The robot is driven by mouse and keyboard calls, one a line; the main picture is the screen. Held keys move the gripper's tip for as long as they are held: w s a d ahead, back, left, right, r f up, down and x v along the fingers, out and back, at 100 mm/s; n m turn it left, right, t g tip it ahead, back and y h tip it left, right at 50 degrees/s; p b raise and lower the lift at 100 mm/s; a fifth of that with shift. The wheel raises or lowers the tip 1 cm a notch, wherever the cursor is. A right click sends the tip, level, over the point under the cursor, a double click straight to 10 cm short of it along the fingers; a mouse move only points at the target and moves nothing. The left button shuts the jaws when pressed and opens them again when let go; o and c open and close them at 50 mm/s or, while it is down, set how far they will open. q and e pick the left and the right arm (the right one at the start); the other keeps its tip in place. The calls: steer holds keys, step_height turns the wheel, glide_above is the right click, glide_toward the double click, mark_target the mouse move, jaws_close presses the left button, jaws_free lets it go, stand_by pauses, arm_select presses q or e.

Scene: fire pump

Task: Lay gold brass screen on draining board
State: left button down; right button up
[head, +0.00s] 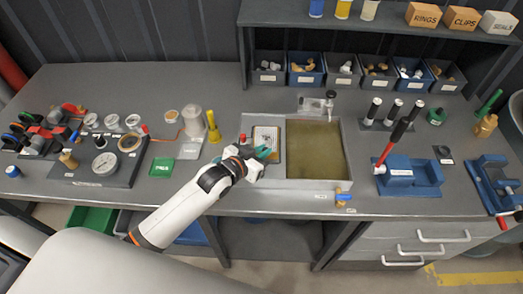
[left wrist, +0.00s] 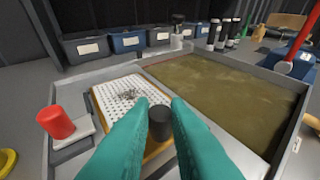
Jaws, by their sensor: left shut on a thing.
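The gold brass screen (head: 266,138) is a flat pale perforated plate in a gold frame, over the draining board (head: 247,124) at the left of the sink unit. In the head view the left gripper (head: 265,153) covers the screen's near part. Whether the screen touches the board is unclear. My right gripper is out of view.
A basin of murky brown-green water (head: 315,150) adjoins on the right. A red knob (left wrist: 56,122) stands at the left. A clear jar (head: 192,120) and a yellow tool (head: 213,127) stand further left. A blue fixture (head: 410,177) is right of the basin.

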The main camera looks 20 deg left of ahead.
arm_select(q)
steer(key=shift+f, duration=0.4)
steer(key=c, duration=1.3)
jaws_free()
steer(key=b+v, duration=0.2)
steer(key=v, duration=1)
steer(key=shift+r, duration=0.1)
